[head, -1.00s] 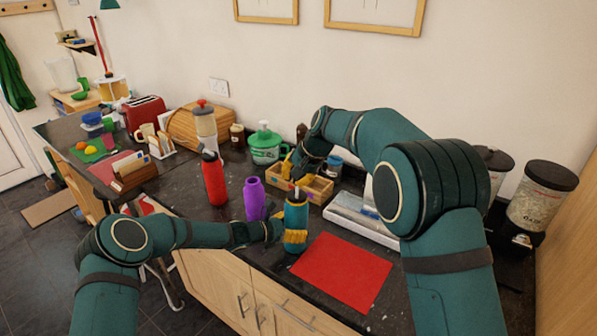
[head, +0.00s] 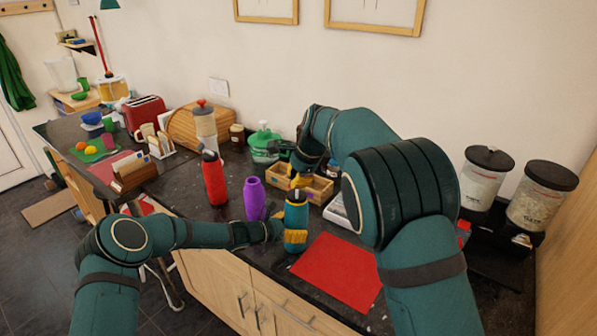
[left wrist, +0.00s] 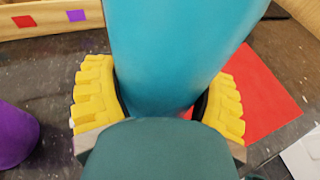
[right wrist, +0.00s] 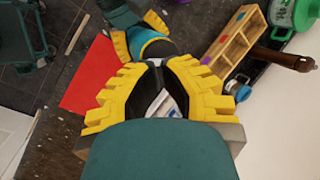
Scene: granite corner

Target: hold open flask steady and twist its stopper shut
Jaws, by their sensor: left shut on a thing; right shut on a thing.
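The teal flask (head: 296,213) stands upright near the counter's front, left of the red mat. My left gripper (head: 295,237) is shut around its body, one yellow finger on each side; the left wrist view shows the flask's teal side (left wrist: 180,50) between the fingers. My right gripper (head: 297,182) is just above the flask's top, its yellow fingers shut on the stopper. The stopper is almost wholly hidden by the fingers, so I cannot tell how it sits in the mouth. In the right wrist view the flask (right wrist: 155,48) shows just beyond the fingertips.
A purple flask (head: 254,200) stands close left of my left gripper, with a red bottle (head: 214,180) behind it. A wooden box (head: 317,189) lies behind the teal flask. The red mat (head: 335,270) to the right is bare. Grain dispensers (head: 538,200) stand far right.

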